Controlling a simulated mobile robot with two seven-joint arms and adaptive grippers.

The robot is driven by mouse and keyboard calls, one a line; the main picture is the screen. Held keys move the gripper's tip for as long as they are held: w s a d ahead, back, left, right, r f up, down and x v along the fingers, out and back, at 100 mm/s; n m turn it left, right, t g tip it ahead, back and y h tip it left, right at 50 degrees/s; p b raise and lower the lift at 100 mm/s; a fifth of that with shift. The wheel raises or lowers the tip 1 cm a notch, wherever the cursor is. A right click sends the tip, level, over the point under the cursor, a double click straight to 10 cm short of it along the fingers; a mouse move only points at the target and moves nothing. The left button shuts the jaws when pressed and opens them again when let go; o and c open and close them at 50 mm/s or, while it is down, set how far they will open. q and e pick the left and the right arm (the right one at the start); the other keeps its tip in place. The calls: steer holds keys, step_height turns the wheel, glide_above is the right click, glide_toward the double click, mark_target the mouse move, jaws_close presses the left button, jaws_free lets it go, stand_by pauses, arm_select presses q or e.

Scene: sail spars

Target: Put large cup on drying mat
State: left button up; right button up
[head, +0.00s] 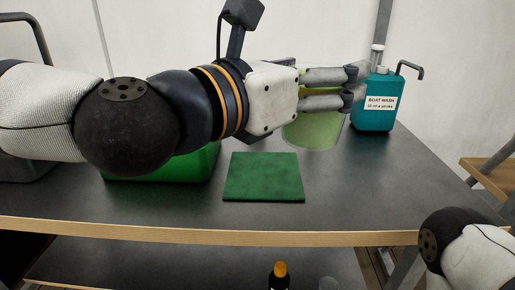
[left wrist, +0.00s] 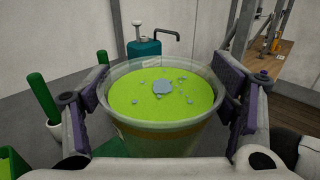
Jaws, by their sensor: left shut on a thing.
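The large cup (head: 314,132) is see-through with a yellow-green tint. In the left wrist view, the cup (left wrist: 160,134) stands about upright and holds bright green liquid with small pale bits on top. My left gripper (head: 354,88) is shut around the cup's sides, one finger on each side in the left wrist view (left wrist: 160,95). The gripper hides the cup's upper part in the head view. The cup is behind and right of the drying mat (head: 264,177), a flat green square with nothing on it. I cannot tell whether the cup touches the table. My right gripper is out of view.
A teal boat wash bottle (head: 373,112) with a pump stands right of the cup. A green bin (head: 160,170) sits left of the mat, partly behind my arm. A green-handled brush (left wrist: 42,95) stands in a white holder. The table's front right is clear.

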arm_select(q)
steer(key=w+a+f, duration=0.2)
steer(key=f, duration=0.1)
steer(key=w+a+f+b, duration=0.1)
steer(key=w+a+f, duration=0.1)
steer(key=w+f, duration=0.1)
steer(key=w+a+f+b, duration=0.1)
steer(key=w+a+f, duration=0.1)
steer(key=f, duration=0.3)
steer(key=shift+w+a+f, duration=0.15)
steer(key=shift+w, duration=0.45)
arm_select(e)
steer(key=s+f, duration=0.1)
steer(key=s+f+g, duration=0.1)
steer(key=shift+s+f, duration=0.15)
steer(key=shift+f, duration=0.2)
arm_select(q)
steer(key=shift+f, duration=0.1)
steer(key=shift+f, duration=0.2)
steer(key=o, duration=1.6)
steer(key=shift+s, duration=0.1)
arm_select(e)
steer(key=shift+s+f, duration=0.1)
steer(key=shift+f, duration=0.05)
